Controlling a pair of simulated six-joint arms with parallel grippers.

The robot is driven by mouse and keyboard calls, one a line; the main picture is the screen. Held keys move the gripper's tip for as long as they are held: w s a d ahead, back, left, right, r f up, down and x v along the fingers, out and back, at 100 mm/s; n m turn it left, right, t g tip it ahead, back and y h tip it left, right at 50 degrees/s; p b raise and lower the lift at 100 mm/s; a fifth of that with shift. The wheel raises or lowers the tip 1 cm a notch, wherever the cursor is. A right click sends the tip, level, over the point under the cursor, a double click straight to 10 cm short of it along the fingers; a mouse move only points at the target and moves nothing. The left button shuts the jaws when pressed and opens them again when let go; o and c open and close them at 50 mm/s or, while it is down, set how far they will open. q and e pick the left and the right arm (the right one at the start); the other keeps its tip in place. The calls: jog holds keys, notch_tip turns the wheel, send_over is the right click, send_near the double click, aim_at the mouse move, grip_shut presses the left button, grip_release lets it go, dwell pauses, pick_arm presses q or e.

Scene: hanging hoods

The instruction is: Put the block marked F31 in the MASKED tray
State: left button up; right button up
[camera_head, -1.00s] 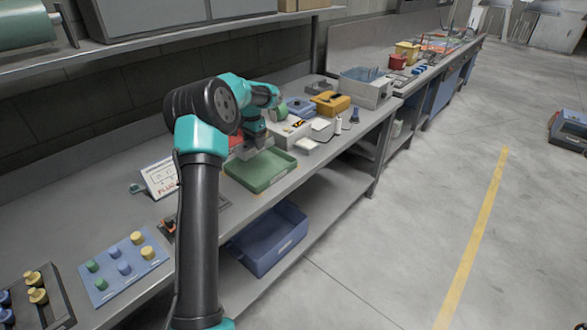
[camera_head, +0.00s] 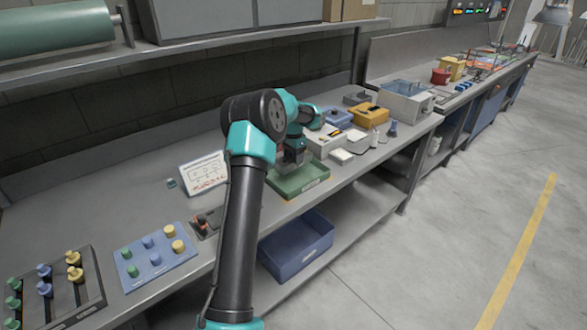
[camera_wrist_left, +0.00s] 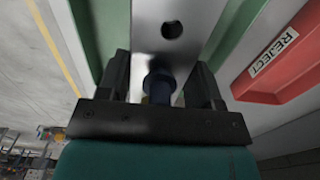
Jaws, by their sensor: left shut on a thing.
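My left gripper (camera_head: 291,166) is over the green tray (camera_head: 318,184) on the bench. The tray's front label is too small to read here. In the left wrist view my left gripper (camera_wrist_left: 158,90) is shut on a pale metal block (camera_wrist_left: 170,12) with a round hole; a dark blue round part shows between the fingers. No F31 mark shows on the block. The green tray (camera_wrist_left: 232,35) shows on both sides of the block. I cannot tell whether the block touches the tray floor. My right gripper is not in view.
A red tray (camera_wrist_left: 282,65) marked REJECT is beside the green tray. White and yellow boxes (camera_head: 369,114) stand further along the bench. A sign card (camera_head: 204,173), a blue board with knobs (camera_head: 154,258) and a dark rack (camera_head: 62,290) are nearer. A blue bin (camera_head: 297,248) sits below.

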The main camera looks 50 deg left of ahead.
aim_at(293, 167)
pick_arm(q)
jog(key=shift+f, duration=0.15)
jog(key=shift+f, duration=2.45)
jog(key=shift+f, duration=0.15)
jog(key=o, duration=1.3)
jog(key=shift+o, duration=0.2)
notch_tip(293, 167, up, 12)
jog(key=shift+r, duration=0.1)
